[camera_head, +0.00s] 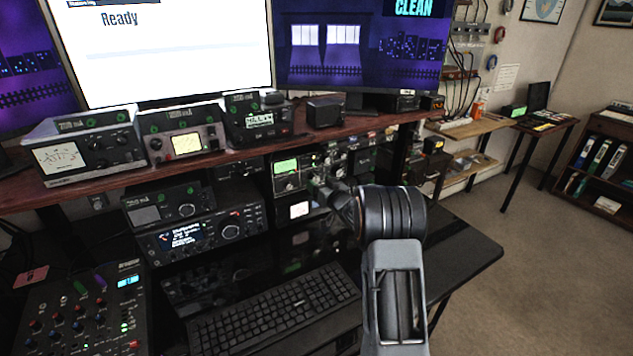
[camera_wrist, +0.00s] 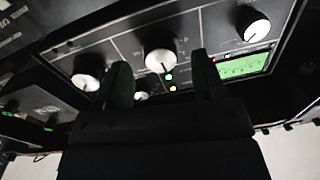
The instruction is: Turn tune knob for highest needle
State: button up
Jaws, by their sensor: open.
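My gripper (camera_wrist: 159,63) is open, with one finger on each side of a white round knob (camera_wrist: 160,52) on a dark panel (camera_wrist: 120,45). I cannot tell whether the fingers touch the knob. Other white knobs sit to the left (camera_wrist: 87,76) and upper right (camera_wrist: 254,26); a smaller one is partly hidden behind the gripper. A green-lit display (camera_wrist: 243,66) is right of the middle knob. In the head view my gripper (camera_head: 322,188) is at the radio unit with a green display (camera_head: 286,167), below the shelf. Knob labels and a needle are not readable.
Boxes with needle meters (camera_head: 60,158) (camera_head: 186,143) stand on the wooden shelf (camera_head: 230,157) above. A keyboard (camera_head: 275,310) lies on the black desk (camera_head: 455,248), whose right part is clear.

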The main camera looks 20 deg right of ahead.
jog(key=shift+w+a, duration=0.15)
jog(key=shift+w, duration=0.9)
jog(key=c, duration=0.9)
jog(key=m+p, duration=0.1)
jog(key=m, duration=0.3)
jog(key=o, duration=0.9)
jog(key=shift+s, duration=0.1)
jog(key=s+d, duration=0.2)
jog(key=s, duration=1.1)
jog(key=shift+s+b, duration=0.25)
jog(key=shift+b, duration=0.2)
jog(key=shift+d+f, duration=0.1)
